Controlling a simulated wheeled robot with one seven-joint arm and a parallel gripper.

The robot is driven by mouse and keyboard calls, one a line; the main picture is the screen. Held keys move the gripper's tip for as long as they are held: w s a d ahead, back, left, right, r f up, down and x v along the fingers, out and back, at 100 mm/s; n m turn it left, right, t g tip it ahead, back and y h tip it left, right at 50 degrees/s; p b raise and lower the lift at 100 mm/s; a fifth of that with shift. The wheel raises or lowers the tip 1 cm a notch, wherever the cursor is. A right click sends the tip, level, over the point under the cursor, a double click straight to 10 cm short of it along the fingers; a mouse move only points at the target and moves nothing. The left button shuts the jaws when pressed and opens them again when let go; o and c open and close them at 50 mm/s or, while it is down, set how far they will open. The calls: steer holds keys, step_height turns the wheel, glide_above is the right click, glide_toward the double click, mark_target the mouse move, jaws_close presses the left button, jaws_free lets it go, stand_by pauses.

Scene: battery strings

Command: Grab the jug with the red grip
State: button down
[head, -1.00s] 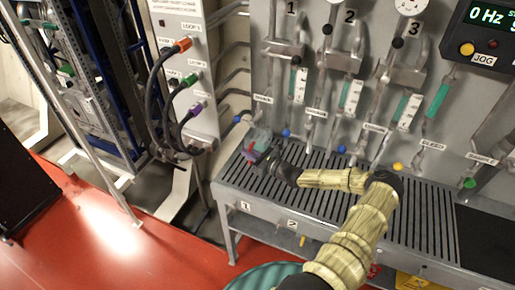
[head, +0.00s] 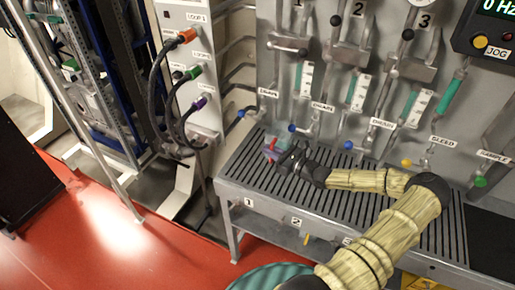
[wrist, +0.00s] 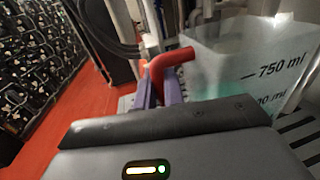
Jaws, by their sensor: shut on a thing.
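The jug (wrist: 250,65) is clear, with black volume marks reading 750 ml and a greenish tint low down. Its red grip (wrist: 170,62) is at the left in the wrist view, between the purple fingers of my gripper (wrist: 160,92). In the head view the jug (head: 285,143) is small and partly hidden behind my gripper (head: 273,155), at the left end of the slotted bench. The red grip (head: 271,148) shows there too. My gripper is shut on the red grip. I cannot tell whether the jug touches the bench.
The slotted bench top (head: 350,175) runs right under several valves and hanging pipes on the grey panel. A blue-handled valve (head: 292,128) is close to the jug. A cabinet with hoses (head: 190,75) stands to the left, with red floor in front.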

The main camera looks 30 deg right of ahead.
steer(key=b+v, duration=0.1)
steer(key=v, duration=0.9)
steer(key=shift+s+b, duration=0.2)
steer(key=shift+b, duration=0.2)
steer(key=shift+w, duration=0.1)
